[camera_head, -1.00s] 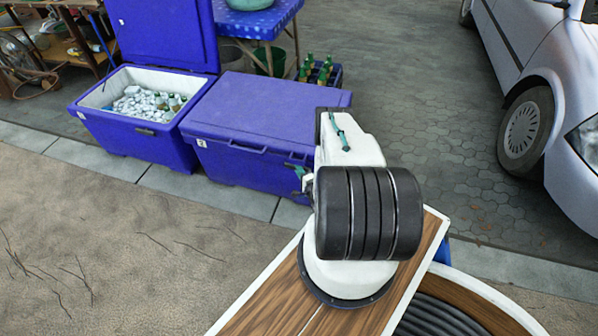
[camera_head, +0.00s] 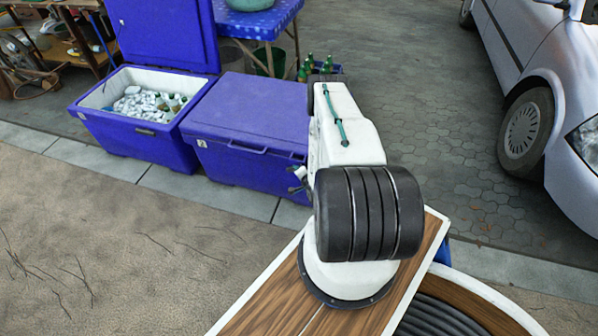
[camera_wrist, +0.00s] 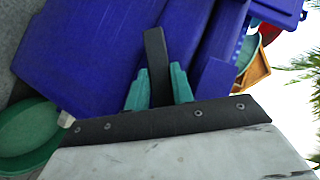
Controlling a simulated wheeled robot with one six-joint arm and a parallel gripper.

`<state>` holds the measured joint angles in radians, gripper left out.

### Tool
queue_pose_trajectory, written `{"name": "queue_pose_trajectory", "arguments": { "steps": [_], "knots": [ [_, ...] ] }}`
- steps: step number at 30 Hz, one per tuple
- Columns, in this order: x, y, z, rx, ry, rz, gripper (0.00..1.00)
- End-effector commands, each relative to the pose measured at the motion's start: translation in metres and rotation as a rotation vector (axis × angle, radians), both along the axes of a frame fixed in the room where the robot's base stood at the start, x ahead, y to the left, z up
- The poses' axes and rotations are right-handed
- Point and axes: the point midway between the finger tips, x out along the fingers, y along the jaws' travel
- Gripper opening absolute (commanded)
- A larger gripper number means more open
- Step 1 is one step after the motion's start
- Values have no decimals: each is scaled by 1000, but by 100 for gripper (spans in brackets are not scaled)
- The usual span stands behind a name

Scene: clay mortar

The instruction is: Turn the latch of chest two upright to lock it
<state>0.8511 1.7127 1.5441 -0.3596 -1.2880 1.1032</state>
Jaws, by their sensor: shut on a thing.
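Chest two, the closed blue chest (camera_head: 245,115), stands beside an open chest in the head view. My arm hides its right end. In the wrist view blue chest surfaces (camera_wrist: 90,50) fill much of the picture. My gripper (camera_wrist: 158,82) shows two teal fingers there, shut on a dark bar, which appears to be the latch (camera_wrist: 155,50). The bar stands out between the fingers, close to the blue surface. Its angle relative to the chest is hard to tell.
An open blue chest (camera_head: 128,133) with ice and bottles stands at the left. Behind are a blue table (camera_head: 262,22) and a bottle crate (camera_head: 335,70). A silver car (camera_head: 545,75) is at the right. Paving between chests and car is free.

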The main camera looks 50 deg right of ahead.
Motion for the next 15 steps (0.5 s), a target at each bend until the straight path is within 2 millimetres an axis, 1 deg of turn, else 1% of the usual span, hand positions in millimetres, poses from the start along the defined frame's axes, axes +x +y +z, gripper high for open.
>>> {"name": "queue_pose_trajectory", "arguments": {
  "steps": [15],
  "knots": [
    [5, 3, 5, -188, 453, 1, 1]
  ]
}}
